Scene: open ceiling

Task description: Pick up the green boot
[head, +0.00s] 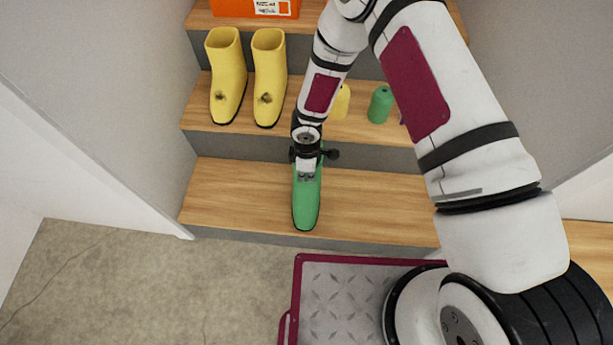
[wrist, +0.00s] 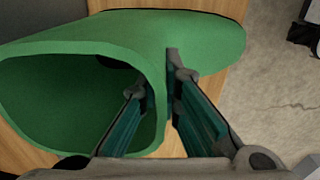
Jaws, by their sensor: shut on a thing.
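The green boot (head: 306,205) is on the lowest wooden step in the head view, its toe pointing toward the front edge. In the wrist view the boot (wrist: 205,35) fills the upper left, with its wide opening facing the camera. My gripper (wrist: 165,75) is shut on the rim of the boot, one finger inside the opening and one outside. In the head view my gripper (head: 306,172) is over the boot's shaft and hides part of it. I cannot tell whether the sole touches the step.
A pair of yellow boots (head: 227,75) stands on the step above, to the left. A yellow bottle-like object (head: 341,102) and a green one (head: 380,104) stand right of my forearm. An orange box (head: 255,7) is higher up. Bare floor (head: 130,280) lies at front left.

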